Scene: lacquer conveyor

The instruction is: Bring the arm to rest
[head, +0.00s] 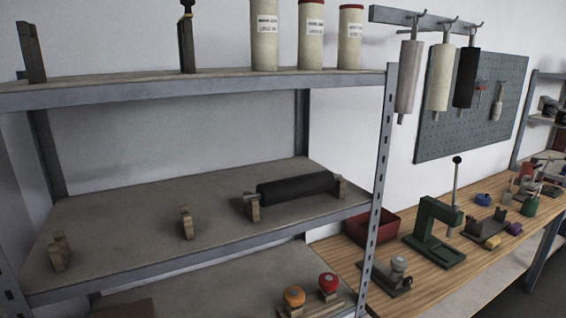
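Neither of my grippers nor any part of my arms shows in the head view. A dark roller (296,188) lies across two wooden cradle blocks on the middle shelf (130,215) of a metal rack. Another pair of wooden blocks stands empty to the left on that shelf, one block (188,223) near the middle and one block (59,252) at the left end.
Three pale cylinders (264,38) stand on the top shelf (130,87). Three rollers (439,78) hang from a wall rail. A wooden workbench (425,278) at right holds a green press (437,232), a red bin (368,228) and small tools. The rack post (382,170) stands between.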

